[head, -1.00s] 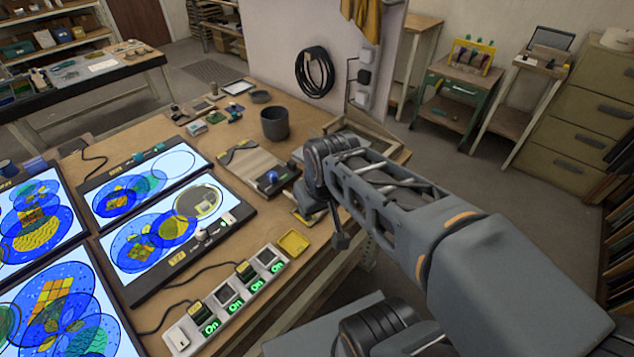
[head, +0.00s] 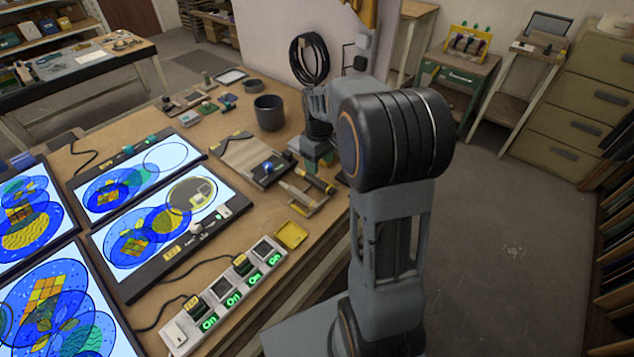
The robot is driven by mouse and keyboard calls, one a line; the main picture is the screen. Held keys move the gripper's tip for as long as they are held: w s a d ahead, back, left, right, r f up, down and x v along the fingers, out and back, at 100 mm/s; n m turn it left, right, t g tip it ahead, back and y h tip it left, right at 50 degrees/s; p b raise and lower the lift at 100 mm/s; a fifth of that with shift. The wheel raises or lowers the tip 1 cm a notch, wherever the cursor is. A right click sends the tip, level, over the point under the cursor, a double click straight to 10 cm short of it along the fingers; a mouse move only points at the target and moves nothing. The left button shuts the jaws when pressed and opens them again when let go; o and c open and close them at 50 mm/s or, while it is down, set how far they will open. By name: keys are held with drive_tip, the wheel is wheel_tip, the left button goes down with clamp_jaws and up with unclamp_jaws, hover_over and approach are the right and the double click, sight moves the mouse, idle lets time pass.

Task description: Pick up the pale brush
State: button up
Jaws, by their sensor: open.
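The pale brush (head: 297,194) lies on a small rest near the right edge of the brown worktable (head: 225,260). A darker brush with a yellowish part (head: 320,181) lies just behind it. My gripper (head: 318,165) points down behind and above the brushes, small in view and partly hidden by my arm. It is open and appears empty. It looks apart from the pale brush, though the exact gap is hard to tell.
A board with a blue-knobbed tool (head: 266,168) lies left of the brushes. A dark pot (head: 269,113) stands behind. A yellow tray (head: 291,235) and a power strip (head: 225,300) lie in front. Lit panels with coloured glass (head: 160,220) fill the left.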

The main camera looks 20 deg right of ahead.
sight(317, 180)
drive_tip(key=shift+w+a+f+p, duration=0.1)
drive_tip(key=shift+w+f+p, duration=0.1)
drive_tip(key=shift+f, duration=1.7)
drive_tip(key=shift+w+a+f+p, duration=0.1)
drive_tip(key=shift+w+f, duration=0.05)
drive_tip(key=shift+f, duration=1.75)
drive_tip(key=shift+c, duration=0.3)
clamp_jaws()
drive_tip(key=shift+r, duration=0.1)
